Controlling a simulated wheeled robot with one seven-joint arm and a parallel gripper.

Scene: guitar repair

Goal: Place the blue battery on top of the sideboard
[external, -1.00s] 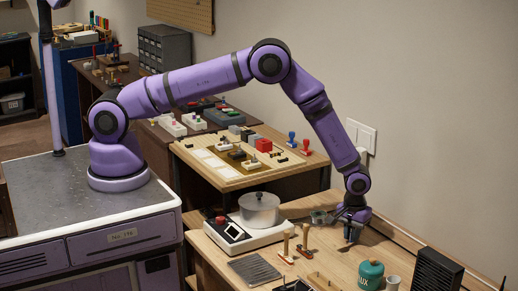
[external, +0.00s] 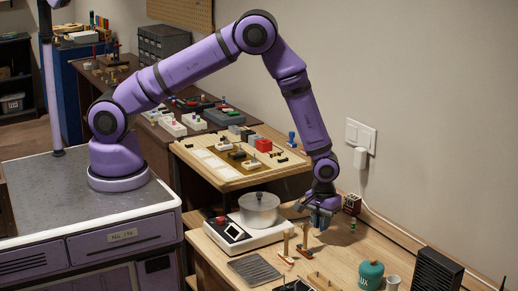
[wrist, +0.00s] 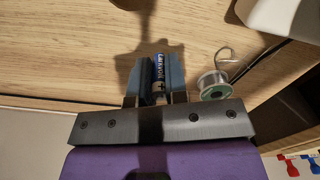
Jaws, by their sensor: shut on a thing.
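The blue battery (wrist: 158,68), with a silver end and pale lettering, sits between the two fingers of my gripper (wrist: 155,78) in the wrist view. My gripper is shut on it and is above the wooden worktop. In the external view my gripper (external: 320,218) hangs just right of the metal pot, above the worktop (external: 345,250); the battery is too small and hidden to make out there. I cannot tell for sure which piece of furniture is the sideboard.
A metal pot (external: 259,210) stands on a white hot plate (external: 240,236) at left. A solder spool (wrist: 213,86) lies right of my fingers. A green canister (external: 370,274) and black box (external: 437,272) are in front.

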